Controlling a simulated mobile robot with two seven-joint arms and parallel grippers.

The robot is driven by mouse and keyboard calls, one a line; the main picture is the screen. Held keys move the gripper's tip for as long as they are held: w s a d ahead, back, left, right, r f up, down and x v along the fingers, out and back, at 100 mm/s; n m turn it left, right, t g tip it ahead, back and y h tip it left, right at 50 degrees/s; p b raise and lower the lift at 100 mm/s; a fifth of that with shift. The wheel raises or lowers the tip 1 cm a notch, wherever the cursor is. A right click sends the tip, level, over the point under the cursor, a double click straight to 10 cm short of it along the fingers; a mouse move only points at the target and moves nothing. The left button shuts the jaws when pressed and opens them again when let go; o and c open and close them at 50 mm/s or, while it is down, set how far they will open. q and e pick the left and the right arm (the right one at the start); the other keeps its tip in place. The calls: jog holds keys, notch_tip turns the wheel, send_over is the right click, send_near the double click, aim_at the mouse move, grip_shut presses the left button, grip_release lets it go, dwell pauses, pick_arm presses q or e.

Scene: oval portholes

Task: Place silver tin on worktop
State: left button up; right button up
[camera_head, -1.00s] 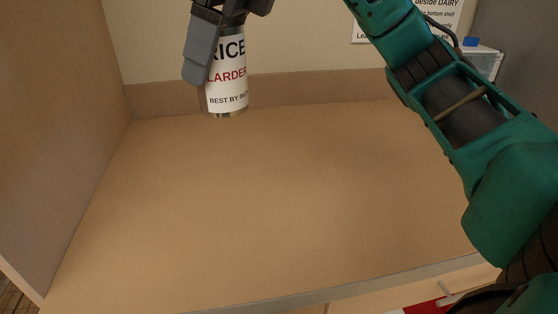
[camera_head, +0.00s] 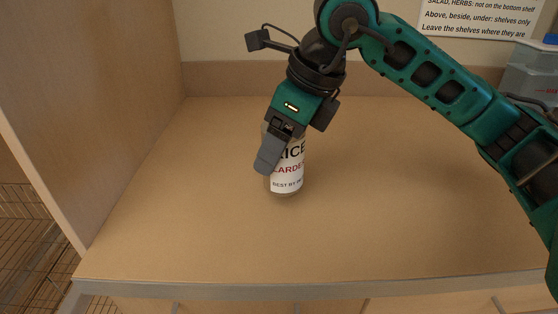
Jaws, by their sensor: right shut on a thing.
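The silver tin (camera_head: 288,178) has a white label with the words "RICE", "LARDER" and "BEST BY". It is upright over the middle of the bare wooden worktop (camera_head: 400,200). My right gripper (camera_head: 280,160) is shut on the tin's upper part from above, one grey finger across its left side. The gripper hides the tin's top and part of the label. The tin's bottom is at or very near the worktop; I cannot tell if it touches. My left gripper is not in view.
A wooden side panel (camera_head: 90,120) stands along the left edge of the worktop. A clear bin (camera_head: 530,75) with a blue lid is at the back right. A printed notice (camera_head: 478,16) hangs on the back wall. The worktop around the tin is clear.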

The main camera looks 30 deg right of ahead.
notch_tip(320, 180, down, 3)
jog(key=shift+r, duration=0.1)
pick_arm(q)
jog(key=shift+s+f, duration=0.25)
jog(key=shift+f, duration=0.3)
pick_arm(e)
jog(key=shift+b, duration=0.3)
jog(key=o, duration=1.4)
jog(key=shift+f, duration=0.2)
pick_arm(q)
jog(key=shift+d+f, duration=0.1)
pick_arm(e)
jog(key=shift+r, duration=0.1)
